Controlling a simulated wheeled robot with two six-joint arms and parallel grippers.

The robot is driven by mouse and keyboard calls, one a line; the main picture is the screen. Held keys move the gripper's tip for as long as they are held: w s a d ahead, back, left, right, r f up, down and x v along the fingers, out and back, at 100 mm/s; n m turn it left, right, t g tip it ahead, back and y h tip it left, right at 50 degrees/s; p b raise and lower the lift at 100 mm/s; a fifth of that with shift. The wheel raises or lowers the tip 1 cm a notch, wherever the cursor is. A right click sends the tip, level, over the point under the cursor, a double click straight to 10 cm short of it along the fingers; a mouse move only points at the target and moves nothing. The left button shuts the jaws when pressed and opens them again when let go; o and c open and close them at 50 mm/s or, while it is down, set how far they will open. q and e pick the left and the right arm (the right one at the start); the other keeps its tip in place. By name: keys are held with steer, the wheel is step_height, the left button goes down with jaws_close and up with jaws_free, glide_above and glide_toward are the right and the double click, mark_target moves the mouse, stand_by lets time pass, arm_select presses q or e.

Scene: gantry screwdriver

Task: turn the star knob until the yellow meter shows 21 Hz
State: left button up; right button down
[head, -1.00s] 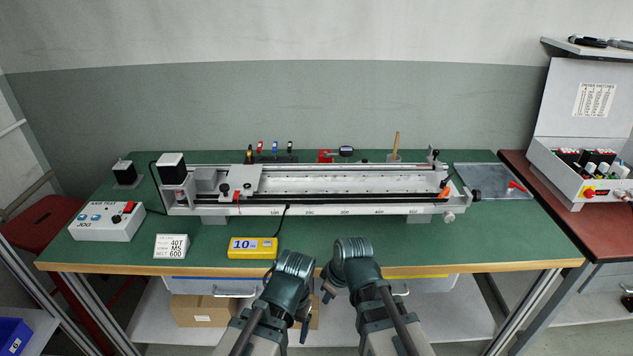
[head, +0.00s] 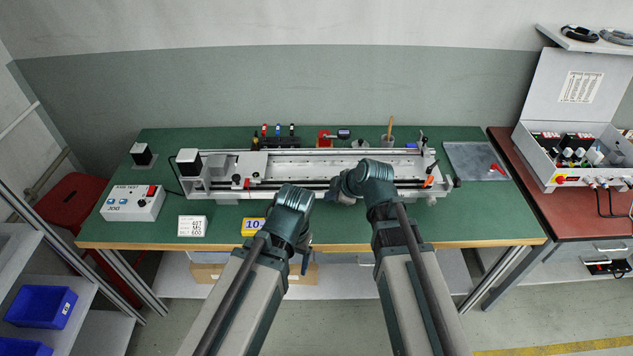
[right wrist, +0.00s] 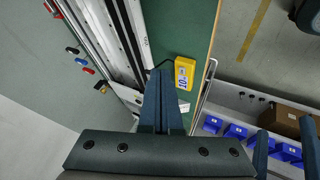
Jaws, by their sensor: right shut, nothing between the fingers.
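The yellow meter (head: 252,227) lies on the green table in front of the gantry rail, partly hidden by my left arm. Its visible digits read 10, and it also shows in the right wrist view (right wrist: 184,73). A black knob (head: 456,183) sits at the rail's right end; I cannot tell if it is the star knob. My right gripper (head: 335,191) is over the rail's front edge, left of that knob and apart from it. In the right wrist view its fingers (right wrist: 159,76) are shut and empty. My left gripper (head: 303,266) hangs at the table's front edge, its jaws unclear.
The long gantry rail (head: 300,162) fills the table's middle. A jog box (head: 132,203) and a white label block (head: 192,226) stand front left. A grey plate (head: 474,162) lies back right. The front right of the green table is clear.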

mark_target(314, 188)
steer(key=shift+w+r, duration=0.1)
stand_by(0.4)
steer(key=w+a+f+b, duration=0.3)
steer(key=w+f+b, duration=0.4)
steer(key=w+b, duration=0.1)
steer(key=shift+w+a+f, duration=0.35)
steer(key=shift+f, duration=0.05)
steer(key=shift+w+r, duration=0.15)
steer(key=shift+w, duration=0.95)
steer(key=shift+s, duration=0.1)
